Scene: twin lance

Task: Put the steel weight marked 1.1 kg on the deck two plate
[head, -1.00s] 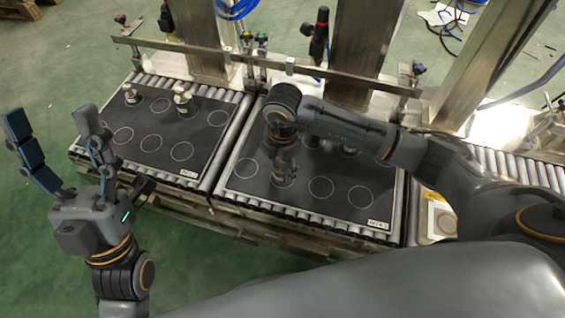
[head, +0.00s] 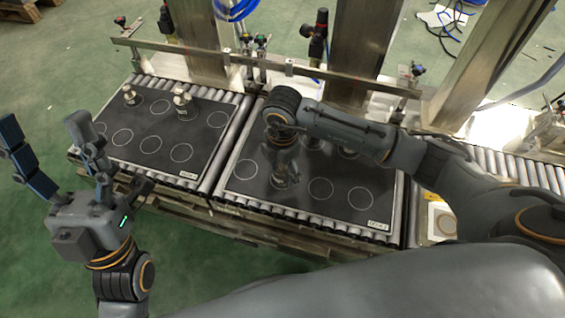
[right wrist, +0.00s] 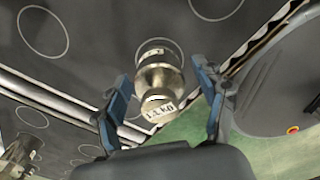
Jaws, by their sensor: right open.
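The steel weight marked 1.1 KG (right wrist: 160,80) is a shiny knobbed cylinder over a white circle on a dark plate in the right wrist view. My right gripper (right wrist: 165,102) is open, with one blue finger on each side of it. In the head view my right gripper (head: 285,178) points down over the right-hand dark plate (head: 300,205), and its arm hides much of that plate's back. A left-hand dark plate (head: 140,168) lies beside it. Both plates' labels are too small to read surely. My left gripper (head: 42,138) is open and empty at the left.
Two steel weights, one small (head: 130,96) and one larger (head: 183,106), stand at the back of the left-hand plate. A steel rail (head: 270,64) and posts stand behind the plates. Rollers (head: 520,165) run off to the right. Several circles on both plates are bare.

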